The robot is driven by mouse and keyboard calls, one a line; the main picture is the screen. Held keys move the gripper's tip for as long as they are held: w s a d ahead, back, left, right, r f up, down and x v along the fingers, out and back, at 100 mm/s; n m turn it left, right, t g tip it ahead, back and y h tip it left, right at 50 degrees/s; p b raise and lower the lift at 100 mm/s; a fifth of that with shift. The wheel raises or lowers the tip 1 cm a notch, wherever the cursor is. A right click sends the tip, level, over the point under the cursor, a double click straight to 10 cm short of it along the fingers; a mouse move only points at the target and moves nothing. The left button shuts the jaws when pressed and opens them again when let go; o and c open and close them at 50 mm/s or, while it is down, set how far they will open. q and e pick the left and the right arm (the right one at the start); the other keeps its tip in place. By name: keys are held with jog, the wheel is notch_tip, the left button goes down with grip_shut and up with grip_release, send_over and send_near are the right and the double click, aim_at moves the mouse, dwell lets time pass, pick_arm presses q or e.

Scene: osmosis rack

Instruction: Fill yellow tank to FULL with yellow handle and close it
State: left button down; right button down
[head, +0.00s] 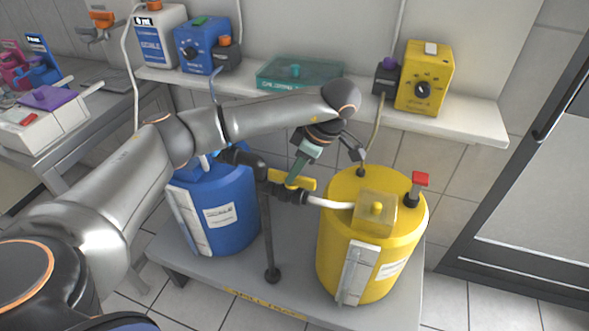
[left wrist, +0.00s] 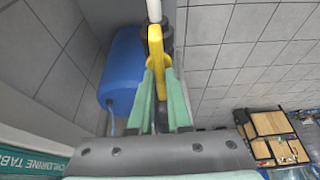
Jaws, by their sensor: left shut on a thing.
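The yellow tank (head: 333,235) stands on the right of a low grey bench. A pale level gauge (head: 357,272) is on its front; I cannot read the level. The yellow handle (head: 305,183) sits on a dark valve between the two tanks, with a white pipe (head: 328,203) running to the yellow tank. My left gripper (head: 293,177) reaches down over the valve and is shut on the yellow handle. In the left wrist view, the handle (left wrist: 155,50) lies between the green fingers (left wrist: 160,75). My right gripper is not in view.
A blue tank (head: 225,190) stands left of the valve, on the same bench (head: 215,285). A shelf (head: 470,122) above carries a yellow pump (head: 424,78), a blue pump (head: 200,47), a teal box (head: 290,74) and a white canister (head: 160,35). A red-topped fitting (head: 420,180) rises from the yellow tank.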

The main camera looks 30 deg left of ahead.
aim_at(305, 178)
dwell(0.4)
pick_arm(q)
jog(key=c, duration=0.9)
grip_release()
jog(key=shift+o, duration=0.2)
jog(key=p+v, duration=0.1)
jog(key=v, duration=0.5)
jog(key=shift+r+p, duration=0.4)
jog(key=p+v, duration=0.1)
jog(key=v, duration=0.4)
jog(key=shift+d+r, duration=0.25)
jog(key=shift+r, duration=0.1)
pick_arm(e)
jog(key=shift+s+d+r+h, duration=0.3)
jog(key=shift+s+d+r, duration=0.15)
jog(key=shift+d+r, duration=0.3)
pick_arm(q)
jog(key=shift+f, duration=0.1)
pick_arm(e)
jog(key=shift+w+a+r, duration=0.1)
